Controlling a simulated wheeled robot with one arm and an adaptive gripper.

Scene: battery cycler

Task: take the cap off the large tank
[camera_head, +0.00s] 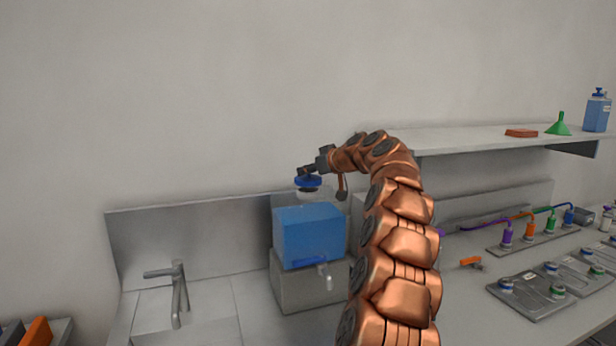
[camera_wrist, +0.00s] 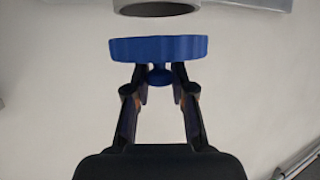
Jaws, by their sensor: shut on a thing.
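The large tank (camera_head: 308,236) is a translucent box with blue liquid, standing on a grey block beside the sink. Its round open neck (camera_wrist: 158,9) shows at the top edge of the wrist view. The blue cap (camera_wrist: 158,49) is off the neck, with a clear gap between them in the wrist view. My gripper (camera_wrist: 161,90) is shut on the small knob of the cap. In the head view the cap (camera_head: 308,181) sits just above the white neck, with my gripper (camera_head: 307,172) over it.
A tap (camera_head: 177,290) and sink are at the left. A shelf (camera_head: 480,141) at the right holds an orange-red block (camera_head: 521,133), a green funnel (camera_head: 558,125) and a blue bottle (camera_head: 596,112). Coloured connectors and grey plates (camera_head: 533,293) cover the right counter.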

